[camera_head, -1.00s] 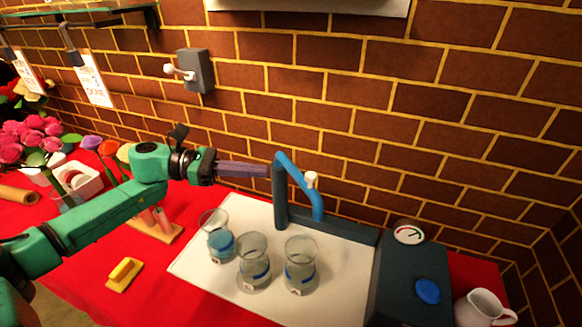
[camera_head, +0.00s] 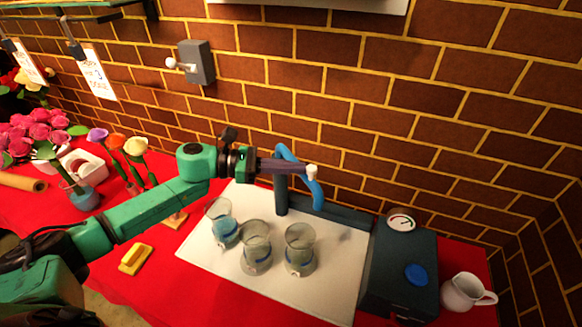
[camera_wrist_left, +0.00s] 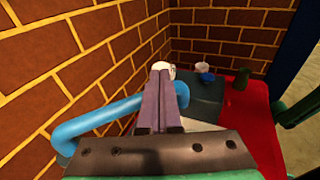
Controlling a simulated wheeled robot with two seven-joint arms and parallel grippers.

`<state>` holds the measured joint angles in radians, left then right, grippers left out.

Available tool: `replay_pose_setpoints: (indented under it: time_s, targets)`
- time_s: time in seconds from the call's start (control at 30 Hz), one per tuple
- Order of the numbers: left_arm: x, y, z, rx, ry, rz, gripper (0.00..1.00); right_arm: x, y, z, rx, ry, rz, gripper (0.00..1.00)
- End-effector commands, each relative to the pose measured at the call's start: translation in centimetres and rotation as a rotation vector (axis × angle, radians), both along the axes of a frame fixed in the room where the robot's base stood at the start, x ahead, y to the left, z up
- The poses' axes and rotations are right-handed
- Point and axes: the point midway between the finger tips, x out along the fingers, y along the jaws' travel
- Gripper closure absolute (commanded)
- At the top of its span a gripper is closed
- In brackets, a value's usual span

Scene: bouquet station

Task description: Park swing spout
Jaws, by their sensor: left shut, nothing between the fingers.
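My right gripper is not in view.
Several glass vases (camera_head: 257,246) stand on the white mat (camera_head: 330,285) below the spout. A dark box (camera_head: 400,265) with a dial and blue button is at right, beside a white jug (camera_head: 466,292). A yellow block (camera_head: 136,258) and flowers (camera_head: 135,147) are at left.

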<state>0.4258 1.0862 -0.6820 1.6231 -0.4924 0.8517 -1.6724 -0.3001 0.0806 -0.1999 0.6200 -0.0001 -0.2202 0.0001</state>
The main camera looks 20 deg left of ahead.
Motion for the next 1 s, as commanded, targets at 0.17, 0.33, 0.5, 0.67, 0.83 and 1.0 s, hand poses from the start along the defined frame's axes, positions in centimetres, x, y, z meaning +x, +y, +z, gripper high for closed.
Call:
replay_pose_setpoints:
  time_s: [0.17,0.33,0.5,0.67,0.83,1.0]
  targets:
    - [0.5,-1.0,-0.3,-0.001,0.001,0.071,1.00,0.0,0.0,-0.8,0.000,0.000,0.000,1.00]
    - [1.6,-2.3,-0.1,-0.003,-0.001,0.186,1.00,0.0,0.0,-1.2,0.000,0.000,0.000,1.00]
    - [3.0,-3.7,0.3,-0.004,-0.002,0.319,1.00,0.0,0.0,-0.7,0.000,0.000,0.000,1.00]
    - [4.6,-4.6,0.3,-0.003,-0.003,0.378,1.00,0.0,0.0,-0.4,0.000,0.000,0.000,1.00]
    - [5.9,-5.4,0.1,-0.003,-0.001,0.376,1.00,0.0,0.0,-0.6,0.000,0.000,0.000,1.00]
    - [6.7,-5.7,0.0,-0.001,-0.001,0.375,1.00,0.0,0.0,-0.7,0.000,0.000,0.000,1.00]
